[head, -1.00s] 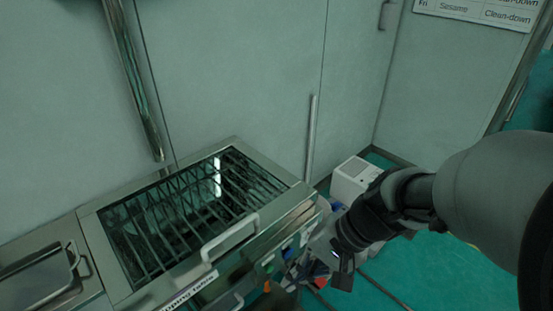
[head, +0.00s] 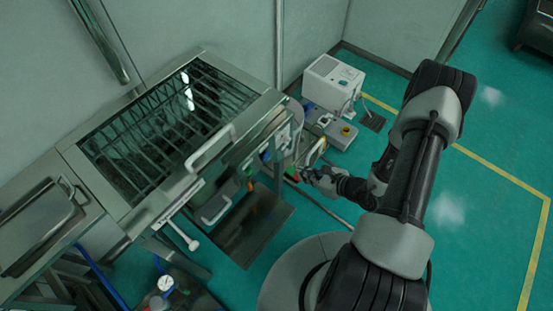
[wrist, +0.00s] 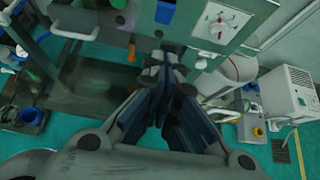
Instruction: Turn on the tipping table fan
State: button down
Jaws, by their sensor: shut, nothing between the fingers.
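The tipping table (head: 72,152) is a steel unit with a barred, dark glassy top at the left of the head view. Its front panel (head: 262,148) faces my arm; the wrist view shows this panel (wrist: 250,20) along the top. A white plate with a rotary knob (wrist: 222,24) sits on it, with a blue part (wrist: 165,12) and a green part (wrist: 122,4) to the left. An orange piece (wrist: 131,52) hangs lower. My gripper (wrist: 165,62) is shut and empty, apart from the panel. In the head view my gripper (head: 308,174) is small and partly unclear. No fan is clearly identifiable.
A white box unit (head: 333,82) and a grey device with a yellow-ringed button (head: 345,131) stand on the floor beyond the table. A hose runs across the floor near my arm. Green floor (head: 480,215) is open at the right.

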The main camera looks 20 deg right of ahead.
aim_at(266, 157)
dwell(0.3)
jog(key=w+r+b+x, duration=0.1)
jog(key=r+b+x, duration=0.1)
jog(key=x, duration=1)
jog(key=shift+w+a+b, duration=0.45)
jog(key=shift+a+b, duration=0.05)
jog(key=shift+a, duration=0.1)
